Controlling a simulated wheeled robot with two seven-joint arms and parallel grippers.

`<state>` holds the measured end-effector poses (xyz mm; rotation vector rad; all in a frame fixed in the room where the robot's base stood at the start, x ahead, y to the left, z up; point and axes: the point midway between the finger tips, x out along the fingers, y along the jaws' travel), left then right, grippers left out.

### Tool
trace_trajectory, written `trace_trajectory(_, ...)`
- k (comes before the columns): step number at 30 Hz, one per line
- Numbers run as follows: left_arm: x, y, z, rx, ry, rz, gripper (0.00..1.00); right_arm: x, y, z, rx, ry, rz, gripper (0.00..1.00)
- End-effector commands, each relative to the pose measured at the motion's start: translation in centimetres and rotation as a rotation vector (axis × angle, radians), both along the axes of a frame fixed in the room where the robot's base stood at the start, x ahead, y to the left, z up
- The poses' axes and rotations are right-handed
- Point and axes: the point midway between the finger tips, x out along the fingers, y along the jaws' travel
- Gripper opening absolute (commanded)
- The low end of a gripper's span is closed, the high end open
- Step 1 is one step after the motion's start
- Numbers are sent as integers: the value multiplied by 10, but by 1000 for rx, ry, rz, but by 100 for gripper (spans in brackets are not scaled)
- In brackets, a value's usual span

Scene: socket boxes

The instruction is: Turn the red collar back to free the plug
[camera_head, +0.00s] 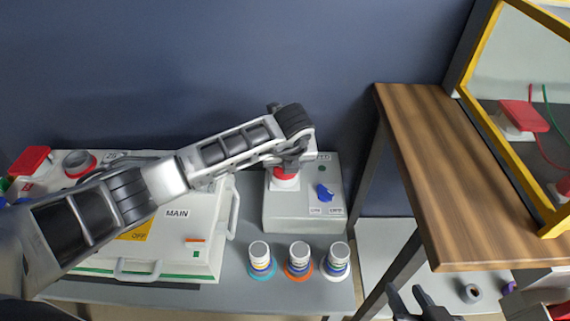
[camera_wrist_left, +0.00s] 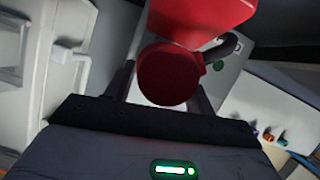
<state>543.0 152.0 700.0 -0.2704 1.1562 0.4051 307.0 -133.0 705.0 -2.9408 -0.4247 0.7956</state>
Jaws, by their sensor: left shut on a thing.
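A blue knob (camera_head: 324,193) is on the same box. Several capped jars, such as the orange-ringed one (camera_head: 299,258), stand in front. A white case marked MAIN (camera_head: 205,222) is left. A wooden shelf (camera_head: 420,150) with a yellow-framed panel (camera_head: 490,110) stands right.

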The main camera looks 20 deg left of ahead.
Motion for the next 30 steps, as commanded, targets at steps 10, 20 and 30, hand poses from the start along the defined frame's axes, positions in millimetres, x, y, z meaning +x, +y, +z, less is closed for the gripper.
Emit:
trace_trajectory(10,1,-1,1,-1,-1,34,31,-1,1,-2,0,3,1,36)
trace_trajectory(20,1,0,1,0,-1,33,63,-2,1,-2,1,5,2,36)
trace_trajectory(30,-1,-2,7,-2,-2,32,63,-2,1,-1,1,5,1,36)
